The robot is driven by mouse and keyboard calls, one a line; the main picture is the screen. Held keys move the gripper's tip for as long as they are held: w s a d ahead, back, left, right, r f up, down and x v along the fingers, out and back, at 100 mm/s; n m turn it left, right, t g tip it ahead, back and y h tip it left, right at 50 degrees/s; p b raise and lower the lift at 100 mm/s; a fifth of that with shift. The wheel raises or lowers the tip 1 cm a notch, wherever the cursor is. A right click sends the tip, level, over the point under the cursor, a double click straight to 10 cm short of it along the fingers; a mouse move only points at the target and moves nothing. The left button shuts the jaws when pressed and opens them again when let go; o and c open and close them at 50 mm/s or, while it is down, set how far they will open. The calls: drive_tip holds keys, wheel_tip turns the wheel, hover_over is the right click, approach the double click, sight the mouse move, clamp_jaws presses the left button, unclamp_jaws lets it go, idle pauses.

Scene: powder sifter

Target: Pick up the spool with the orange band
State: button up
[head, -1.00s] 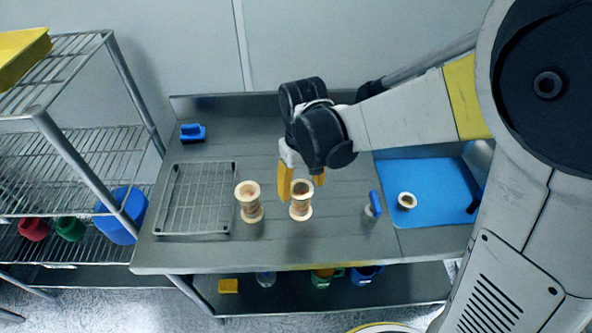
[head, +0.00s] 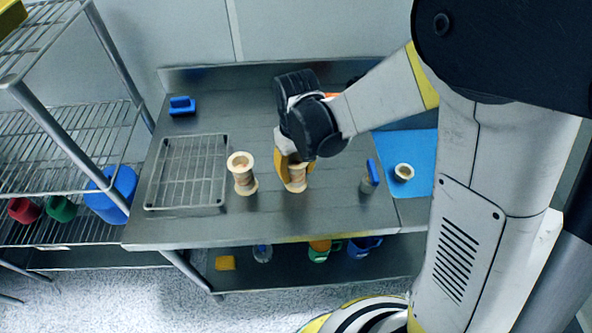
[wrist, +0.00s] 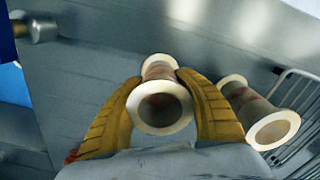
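Two pale spools stand on the steel table. My gripper (head: 293,172) points down at the right-hand spool (head: 298,183). In the wrist view its yellow fingers (wrist: 158,80) close in on both sides of this spool (wrist: 160,104), tips against its waist. The spool stands upright and seems still on the table. The other spool (head: 243,177) stands just left of it, and right of it in the wrist view (wrist: 262,115). Both waists show reddish-brown patches; I cannot clearly tell which band is orange.
A wire rack (head: 190,172) lies left of the spools. A blue-topped grey object (head: 369,178) stands to their right. A pale round piece (head: 404,172) sits on the blue mat (head: 425,150). A blue item (head: 182,106) is at the back left. Wire shelving (head: 60,135) stands left.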

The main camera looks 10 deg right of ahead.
sight(296, 159)
drive_tip(key=shift+c, duration=1.1)
drive_tip(key=shift+r, duration=0.25)
wheel_tip(296, 159, up, 4)
drive_tip(key=shift+f+p, duration=0.1)
drive_tip(key=shift+p, duration=0.95)
drive_tip(key=d+r+p, duration=0.3)
drive_tip(key=d+r, duration=0.3)
drive_tip(key=d, duration=0.5)
drive_tip(key=shift+w+d+r, duration=0.3)
drive_tip(key=shift+d, duration=0.05)
